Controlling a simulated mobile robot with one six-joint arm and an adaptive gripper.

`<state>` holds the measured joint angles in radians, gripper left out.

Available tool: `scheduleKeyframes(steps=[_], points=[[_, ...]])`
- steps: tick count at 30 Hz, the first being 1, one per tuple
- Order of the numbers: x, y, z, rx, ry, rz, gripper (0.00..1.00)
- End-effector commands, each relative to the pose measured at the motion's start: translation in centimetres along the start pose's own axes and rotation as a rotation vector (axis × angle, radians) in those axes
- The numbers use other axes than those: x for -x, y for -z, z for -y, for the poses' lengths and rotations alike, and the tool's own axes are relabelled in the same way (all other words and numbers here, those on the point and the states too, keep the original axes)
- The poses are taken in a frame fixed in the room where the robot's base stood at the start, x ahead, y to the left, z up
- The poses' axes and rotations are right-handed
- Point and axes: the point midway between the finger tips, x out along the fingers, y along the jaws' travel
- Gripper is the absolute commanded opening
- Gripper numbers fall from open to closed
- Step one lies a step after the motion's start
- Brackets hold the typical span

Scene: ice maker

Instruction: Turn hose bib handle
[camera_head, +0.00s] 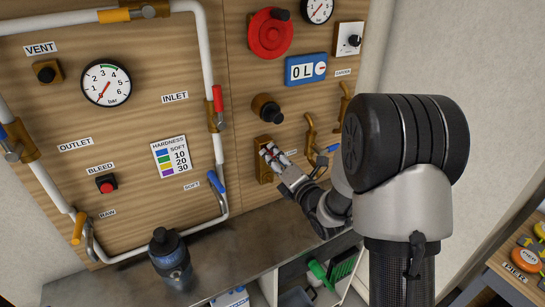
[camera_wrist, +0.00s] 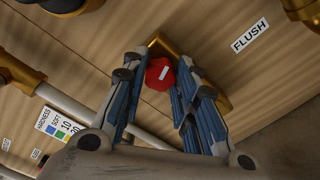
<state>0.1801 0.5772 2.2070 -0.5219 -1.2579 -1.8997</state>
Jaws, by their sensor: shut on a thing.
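A red knob (camera_wrist: 160,75) with a white line on its face sits at a brass mount (camera_wrist: 217,92) on the wooden panel, below and left of the FLUSH label (camera_wrist: 251,37). My gripper (camera_wrist: 157,66) has its fingers on both sides of the knob and is shut on it. In the camera_head view my gripper (camera_head: 269,155) reaches the panel from the right at the brass mount (camera_head: 263,174). I cannot tell if this knob is the hose bib handle.
Brass fittings (camera_head: 309,130) stand close to the right of my gripper, and a black knob (camera_head: 267,108) is just above. A white pipe with a blue-handled valve (camera_head: 217,181) runs to the left. A dark bottle (camera_head: 169,258) stands on the counter (camera_head: 240,252) below.

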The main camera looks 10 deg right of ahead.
Motion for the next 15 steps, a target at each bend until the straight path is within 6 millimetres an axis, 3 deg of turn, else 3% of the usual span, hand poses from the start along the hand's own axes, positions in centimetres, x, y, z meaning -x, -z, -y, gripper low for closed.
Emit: scheduleKeyframes(steps=[7, 15], points=[[0.00, -0.01, 0.01, 0.023, 0.000, 0.000, 0.10], [0.00, 0.00, 0.01, 0.283, 0.000, 0.000, 0.10]])
